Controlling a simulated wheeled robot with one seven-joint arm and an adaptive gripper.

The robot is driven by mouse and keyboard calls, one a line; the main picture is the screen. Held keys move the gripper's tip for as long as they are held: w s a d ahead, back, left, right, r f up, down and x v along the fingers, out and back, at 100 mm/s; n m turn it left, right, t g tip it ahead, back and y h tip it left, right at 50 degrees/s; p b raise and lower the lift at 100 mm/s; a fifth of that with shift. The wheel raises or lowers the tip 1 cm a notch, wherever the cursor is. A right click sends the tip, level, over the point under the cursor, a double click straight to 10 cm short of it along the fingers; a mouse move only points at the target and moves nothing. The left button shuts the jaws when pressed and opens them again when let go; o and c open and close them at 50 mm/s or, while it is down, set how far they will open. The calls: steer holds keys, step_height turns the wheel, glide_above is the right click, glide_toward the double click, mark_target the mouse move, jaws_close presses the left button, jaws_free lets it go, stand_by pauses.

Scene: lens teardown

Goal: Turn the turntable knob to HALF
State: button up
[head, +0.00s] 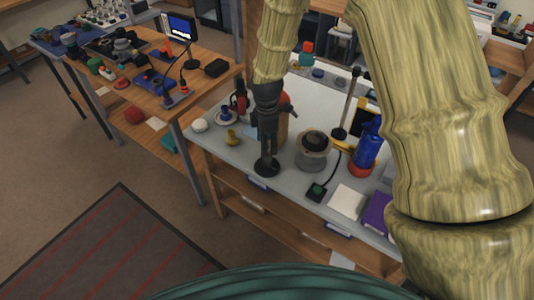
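My dark gripper (266,152) points down over the front left of the grey-topped workbench (225,154). Its fingertips are over or at a small black round base (266,169) near the bench's front edge; I cannot tell whether they touch it. The fingers are small and dark here, so their opening is unclear. A squat grey round device with a dark top (314,147) stands to the right of my gripper. A small black box with a green top (316,190) lies in front of it, with a black cable. I cannot make out a knob labelled HALF.
A blue bottle-like object (368,145) stands on a red base at the right. A white pad (346,201) and a purple book (378,213) lie near the front edge. A yellow piece (232,137) and a white dome (200,125) sit at the left. My arm hides the bench's right side.

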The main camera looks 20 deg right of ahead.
mark_target(267, 160)
steer(key=shift+f+p, duration=0.9)
steer(key=shift+f, duration=2.65)
steer(key=c, duration=1)
